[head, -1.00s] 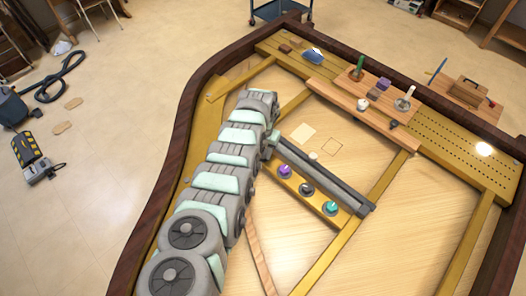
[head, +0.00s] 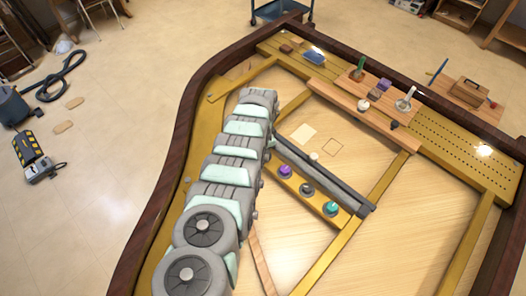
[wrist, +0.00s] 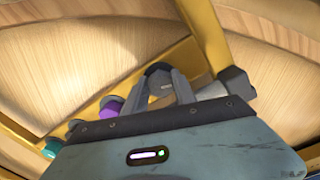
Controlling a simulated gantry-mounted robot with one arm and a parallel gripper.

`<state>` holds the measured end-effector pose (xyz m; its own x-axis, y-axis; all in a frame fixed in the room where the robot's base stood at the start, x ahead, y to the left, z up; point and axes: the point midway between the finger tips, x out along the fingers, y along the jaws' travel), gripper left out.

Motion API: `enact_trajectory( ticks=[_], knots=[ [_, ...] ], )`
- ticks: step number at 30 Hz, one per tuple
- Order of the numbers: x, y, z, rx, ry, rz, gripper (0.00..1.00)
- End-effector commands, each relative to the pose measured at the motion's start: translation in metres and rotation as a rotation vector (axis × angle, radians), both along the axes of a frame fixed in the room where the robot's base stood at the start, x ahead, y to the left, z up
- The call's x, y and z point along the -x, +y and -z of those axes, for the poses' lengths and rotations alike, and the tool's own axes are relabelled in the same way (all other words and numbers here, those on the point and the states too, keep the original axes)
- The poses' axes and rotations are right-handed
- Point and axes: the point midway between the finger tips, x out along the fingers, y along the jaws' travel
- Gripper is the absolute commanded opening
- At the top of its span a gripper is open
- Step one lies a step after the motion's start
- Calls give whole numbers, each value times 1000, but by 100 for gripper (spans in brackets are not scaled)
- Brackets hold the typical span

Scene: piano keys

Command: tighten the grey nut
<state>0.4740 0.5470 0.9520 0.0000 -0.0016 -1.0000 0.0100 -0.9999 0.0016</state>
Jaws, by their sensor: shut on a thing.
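The head view shows the purple nut (head: 285,171), a dark grey piece (head: 306,189) and the teal nut (head: 331,208) in a row. My arm covers the fingers in that view.
A wooden board (head: 340,104) with several coloured pieces stands on the frame behind. A dark wooden rim (head: 178,150) curves around the work area. Pale wood (head: 420,225) to the right is clear.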

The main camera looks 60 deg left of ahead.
Motion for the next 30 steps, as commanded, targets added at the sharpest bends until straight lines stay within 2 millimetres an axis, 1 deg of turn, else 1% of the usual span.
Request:
enact_trajectory(
  ticks=[21, 30],
  knots=[
    [-2, 4, 1, 0, 0, 678, 0],
    [-3, 5, 1, -1, 0, 934, 0]
  ],
)
